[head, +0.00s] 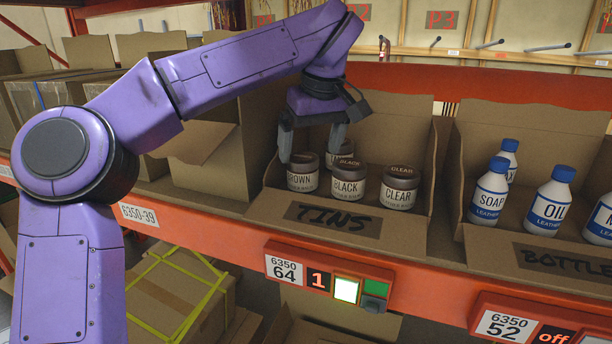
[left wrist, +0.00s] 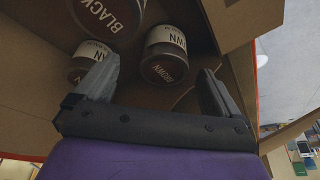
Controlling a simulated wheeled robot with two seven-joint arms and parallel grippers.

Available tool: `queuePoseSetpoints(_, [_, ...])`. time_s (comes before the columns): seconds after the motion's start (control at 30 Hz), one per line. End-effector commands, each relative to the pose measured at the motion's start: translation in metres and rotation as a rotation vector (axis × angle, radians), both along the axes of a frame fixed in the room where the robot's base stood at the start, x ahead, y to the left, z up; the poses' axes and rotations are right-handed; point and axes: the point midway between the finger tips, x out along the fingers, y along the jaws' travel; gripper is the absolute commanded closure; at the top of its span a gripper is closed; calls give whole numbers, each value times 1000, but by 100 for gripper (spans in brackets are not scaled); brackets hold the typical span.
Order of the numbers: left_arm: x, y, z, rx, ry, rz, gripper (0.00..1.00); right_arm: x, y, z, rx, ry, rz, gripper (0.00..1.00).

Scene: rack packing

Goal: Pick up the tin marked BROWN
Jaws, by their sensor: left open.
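The BROWN tin (head: 302,179), dark-lidded with a white label, stands at the left front of the cardboard box marked TINS (head: 280,212). My left gripper (head: 312,146) is open and empty, pointing down above that tin. In the left wrist view the BROWN tin (left wrist: 166,66) shows between the two open fingers (left wrist: 157,78), its lid facing the camera. The BLACK tin (head: 348,186) stands just right of it and the CLEAR tin (head: 399,190) further right. Another tin (head: 343,150) stands behind, partly hidden. My right gripper is not in view.
The TINS box walls rise close on the left and behind. A box of white bottles (head: 489,192) with blue caps stands to the right. Open boxes (head: 205,157) stand to the left. The orange shelf edge (head: 230,239) carries lit slot displays.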

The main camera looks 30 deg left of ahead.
Motion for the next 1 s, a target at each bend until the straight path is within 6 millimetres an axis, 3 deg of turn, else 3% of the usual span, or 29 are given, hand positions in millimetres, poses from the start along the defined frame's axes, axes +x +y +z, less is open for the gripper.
queuePoseSetpoints(0.4, [8,22,-55,-3,1,5,3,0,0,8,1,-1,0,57])
queuePoseSetpoints(0.63, [8,22,-57,-3,-1,7,3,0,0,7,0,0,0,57])
queuePoseSetpoints(0.8, [8,22,-57,-3,-1,7,59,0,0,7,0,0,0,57])
queuePoseSetpoints(0.83, [8,22,-57,-3,-1,7,63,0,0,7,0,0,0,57])
queuePoseSetpoints(1.0, [8,22,-56,-3,-1,7,63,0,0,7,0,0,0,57])
